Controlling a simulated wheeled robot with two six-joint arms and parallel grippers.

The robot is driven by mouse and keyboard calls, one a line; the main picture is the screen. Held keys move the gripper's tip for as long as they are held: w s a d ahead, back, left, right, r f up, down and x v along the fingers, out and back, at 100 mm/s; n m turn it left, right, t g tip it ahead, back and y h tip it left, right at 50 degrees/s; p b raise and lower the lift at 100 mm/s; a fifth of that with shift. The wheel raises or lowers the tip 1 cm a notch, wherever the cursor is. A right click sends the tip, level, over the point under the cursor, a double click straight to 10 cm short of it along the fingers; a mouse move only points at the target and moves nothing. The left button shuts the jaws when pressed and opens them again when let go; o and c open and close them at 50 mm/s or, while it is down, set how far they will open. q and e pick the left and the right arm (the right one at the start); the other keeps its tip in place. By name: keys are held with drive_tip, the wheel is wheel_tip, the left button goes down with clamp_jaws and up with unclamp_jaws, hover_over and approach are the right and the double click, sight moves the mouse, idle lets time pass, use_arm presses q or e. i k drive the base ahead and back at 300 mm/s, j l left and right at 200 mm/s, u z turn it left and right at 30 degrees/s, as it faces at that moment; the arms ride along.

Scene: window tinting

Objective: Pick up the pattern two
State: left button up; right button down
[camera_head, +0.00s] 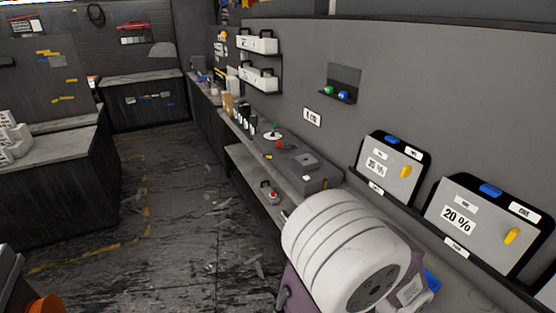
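Two grey pattern boards with black frames hang on the right wall. The nearer board (482,236) reads "20 %", and its upper right label looks like "ONE". The farther board (378,178) reads "35 %"; its small upper right label may say "TWO", but it is too small to be sure. Each board has a blue clip on top and a yellow handle-like piece on its right. A large white rounded link, which looks like part of my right arm, stands in front of the wall below the boards. Neither gripper is in view.
A long grey counter (325,172) runs along the right wall with small tools on it. A grey-topped bench (60,150) stands at the left and another (145,79) at the back. The dark floor (180,200) between them is open, with scattered scraps and yellow line markings.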

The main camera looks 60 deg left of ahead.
sight(416, 154)
drive_tip(key=u, duration=1.3)
drive_tip(key=i+j+z, duration=0.15)
